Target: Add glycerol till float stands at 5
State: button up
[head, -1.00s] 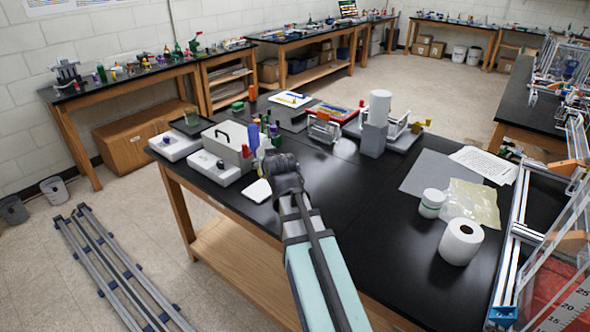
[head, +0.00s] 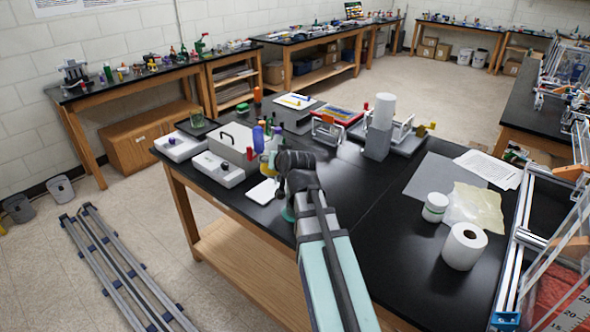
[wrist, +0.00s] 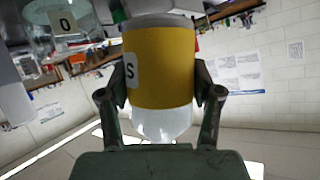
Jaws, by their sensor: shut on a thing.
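My gripper (wrist: 160,88) is shut on a bottle with a yellow band (wrist: 158,62) in the wrist view. The band carries a dark letter S on a pale patch, and the bottle's lower picture end is clear or white. In the head view my gripper (head: 290,190) is over the near left part of the black bench; the arm mostly hides the held bottle. I cannot make out a float or its reading.
On the black bench (head: 345,215), bottles (head: 258,138) and grey-white instrument boxes (head: 218,168) crowd the left of my gripper. A white pad (head: 263,191) lies beside it. A paper roll (head: 464,246) and a white jar (head: 435,207) stand right. The bench middle is mostly clear.

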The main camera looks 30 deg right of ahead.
jog(key=shift+d+m, duration=0.15)
jog(key=shift+m, duration=0.15)
jog(key=shift+d+f+m+y+b, duration=0.3)
jog(key=shift+f+m+y+b, duration=0.25)
jog(key=shift+b, duration=0.35)
jog(key=shift+s+d+r+m+t+y, duration=0.15)
jog(key=shift+d+r+m+t+y, duration=0.25)
jog(key=shift+r+m+y, duration=0.25)
jog(key=shift+a+r+m+t+y, duration=0.2)
jog(key=shift+r+m+t+y, duration=0.1)
jog(key=shift+r+m, duration=0.2)
jog(key=shift+a+f+m+y+b, duration=0.25)
jog(key=shift+f+m+y+b, duration=0.1)
jog(key=shift+m+b, duration=0.1)
jog(key=shift+a+f+m+t+y+b, duration=0.25)
jog(key=shift+m+t+y+b, duration=0.2)
jog(key=shift+m+b, duration=0.25)
jog(key=shift+a+f+m+t+y+b, duration=0.1)
jog(key=shift+f+m+t+y+b, duration=0.2)
jog(key=shift+m+t+b, duration=0.35)
jog(key=shift+a+m+b, duration=0.1)
jog(key=shift+m+b, duration=0.2)
jog(key=shift+b, duration=0.05)
jog(key=shift+m+b, duration=0.7)
jog(key=shift+b, duration=0.5)
